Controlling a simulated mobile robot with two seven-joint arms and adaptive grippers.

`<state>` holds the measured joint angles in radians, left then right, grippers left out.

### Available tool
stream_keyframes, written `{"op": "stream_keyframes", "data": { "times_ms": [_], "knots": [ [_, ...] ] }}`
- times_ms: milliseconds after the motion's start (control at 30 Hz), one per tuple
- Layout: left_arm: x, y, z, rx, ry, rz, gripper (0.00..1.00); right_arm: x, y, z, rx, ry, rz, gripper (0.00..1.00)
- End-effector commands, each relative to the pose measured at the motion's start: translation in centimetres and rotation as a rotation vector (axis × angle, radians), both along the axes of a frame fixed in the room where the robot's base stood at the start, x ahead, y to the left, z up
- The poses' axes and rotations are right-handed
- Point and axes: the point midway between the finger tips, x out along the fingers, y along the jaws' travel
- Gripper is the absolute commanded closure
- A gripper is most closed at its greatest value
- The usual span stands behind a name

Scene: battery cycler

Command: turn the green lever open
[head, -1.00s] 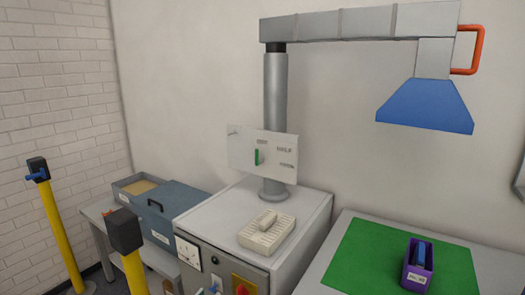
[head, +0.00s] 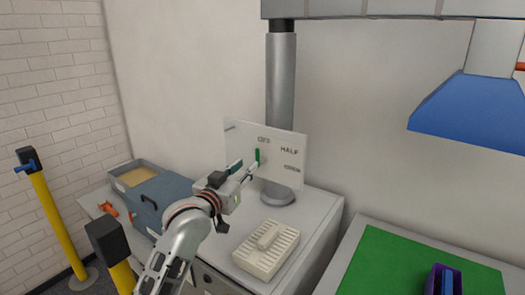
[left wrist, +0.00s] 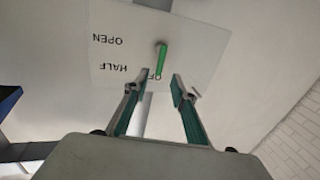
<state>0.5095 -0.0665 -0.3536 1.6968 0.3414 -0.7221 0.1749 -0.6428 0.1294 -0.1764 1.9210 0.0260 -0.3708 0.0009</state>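The green lever (head: 257,155) stands upright on a white panel (head: 292,158) fixed to a grey post. In the head view the panel has marks that read like OFF, HALF and a smaller one at lower right. The left wrist view shows the lever (left wrist: 161,59) upside down, its green end by the OFF mark, with HALF and OPEN to its left. My left gripper (head: 246,170) is just in front of the panel, close to the lever. Its two fingers (left wrist: 158,84) are apart with nothing between them, and the lever shows beyond their tips. My right gripper is not in view.
A beige ribbed block (head: 266,249) sits on the grey cabinet top (head: 320,208). A blue hood (head: 475,108) hangs at upper right above a green mat (head: 400,265) with a purple holder (head: 443,281). A blue-grey box (head: 158,197) and yellow posts (head: 58,225) are on the left.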

Motion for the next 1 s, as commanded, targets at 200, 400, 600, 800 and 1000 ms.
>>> {"op": "stream_keyframes", "data": {
  "times_ms": [200,400,600,800,1000],
  "knots": [
    [1.1,-0.5,0.1,-0.002,0.001,-0.001,0.74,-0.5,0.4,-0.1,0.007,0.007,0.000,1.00],
    [3.7,-1.7,0.1,0.000,0.000,0.000,0.74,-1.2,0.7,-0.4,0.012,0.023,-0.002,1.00],
    [5.9,-2.7,0.0,-0.001,0.000,0.000,0.74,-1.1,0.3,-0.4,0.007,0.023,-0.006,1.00],
    [6.9,-3.2,0.0,0.000,0.000,0.000,0.74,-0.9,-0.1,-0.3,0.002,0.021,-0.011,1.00],
    [7.1,-3.3,0.0,0.000,-0.001,0.000,0.74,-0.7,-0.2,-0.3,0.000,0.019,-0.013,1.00]
  ]
}}
